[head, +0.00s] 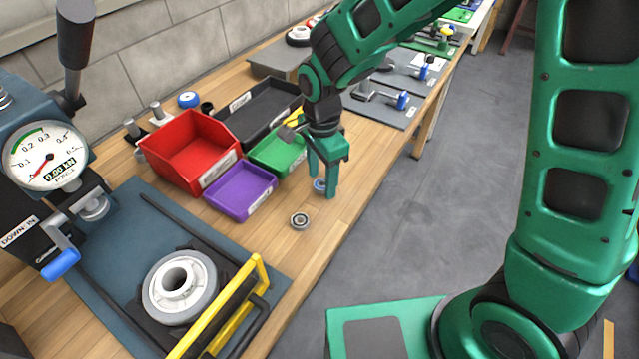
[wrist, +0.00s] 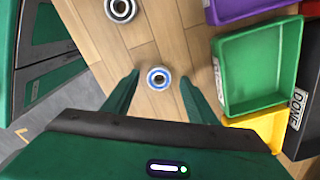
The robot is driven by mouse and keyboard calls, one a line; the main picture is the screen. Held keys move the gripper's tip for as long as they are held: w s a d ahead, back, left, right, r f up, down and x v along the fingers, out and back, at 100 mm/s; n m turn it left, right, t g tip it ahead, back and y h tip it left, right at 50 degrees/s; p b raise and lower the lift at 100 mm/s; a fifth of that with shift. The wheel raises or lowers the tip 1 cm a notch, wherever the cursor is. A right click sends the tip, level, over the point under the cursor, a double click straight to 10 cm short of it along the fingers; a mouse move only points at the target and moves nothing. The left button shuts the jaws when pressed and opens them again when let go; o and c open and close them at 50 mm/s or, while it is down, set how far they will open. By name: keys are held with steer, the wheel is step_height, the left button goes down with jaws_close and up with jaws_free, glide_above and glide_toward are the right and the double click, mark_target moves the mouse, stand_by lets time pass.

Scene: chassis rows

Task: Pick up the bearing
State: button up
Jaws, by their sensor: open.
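Two bearings lie flat on the wooden bench. One has a blue ring (head: 319,185) and sits below my gripper (head: 321,184). In the wrist view this blue-ringed bearing (wrist: 158,78) shows between the two open fingertips (wrist: 160,76), with wood visible on both sides of it. The gripper is open and empty, pointing down; I cannot tell its exact height above the bench. The other bearing, grey with a dark ring (head: 299,221), lies nearer the press; it also shows at the top edge of the wrist view (wrist: 121,8), partly cut off.
Purple (head: 241,190), green (head: 277,150) and red (head: 188,152) bins stand left of the gripper, with a black tray (head: 262,108) behind. A press with a gauge (head: 45,155) and a yellow-handled fixture (head: 228,310) are nearer. The bench's right edge is close to the bearings.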

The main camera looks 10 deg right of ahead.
steer(key=shift+f, duration=0.15)
steer(key=c, duration=1.2)
steer(key=shift+o, duration=0.2)
